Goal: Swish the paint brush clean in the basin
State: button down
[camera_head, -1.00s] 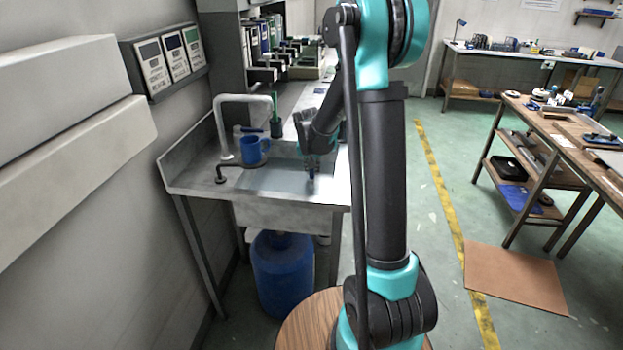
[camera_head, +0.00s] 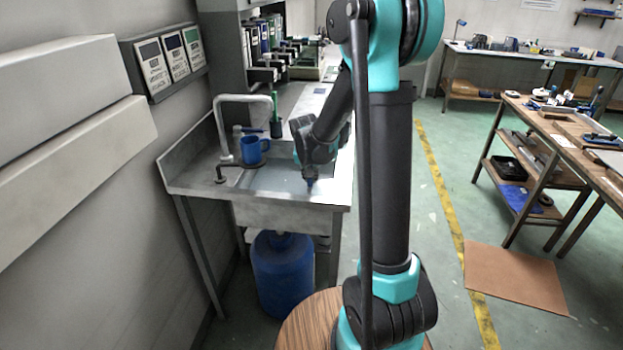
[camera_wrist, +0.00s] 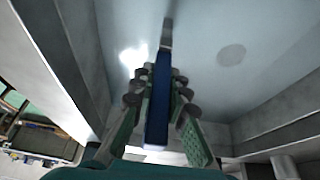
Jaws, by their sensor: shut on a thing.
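My gripper (camera_wrist: 160,88) is shut on the paint brush (camera_wrist: 158,105), which has a blue handle and a grey ferrule. The brush points away from the wrist, its far end over the pale floor of the basin (camera_wrist: 118,28). Whether the bristles touch the floor or any water cannot be told. In the head view, my gripper (camera_head: 311,172) is low over the right part of the metal basin (camera_head: 285,216), with a bit of blue (camera_head: 309,183) showing below it.
A blue mug (camera_head: 251,150) stands at the back left of the sink, beside the bent tap pipe (camera_head: 220,125). A green-topped item (camera_head: 276,122) stands behind. The basin walls rise close around the gripper. A round drain (camera_wrist: 231,54) shows in the basin floor.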

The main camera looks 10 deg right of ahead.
jog(key=w, duration=0.1)
jog(key=w+d, duration=0.1)
jog(key=w, duration=0.3)
jog(key=shift+w+d, duration=0.25)
jog(key=shift+d, duration=0.1)
dwell(2.1)
jog(key=shift+r, duration=0.1)
notch_tip(320, 180, up, 10)
dwell(1.1)
dwell(1.0)
notch_tip(320, 180, up, 14)
dwell(1.2)
jog(key=shift+s, duration=0.1)
dwell(0.3)
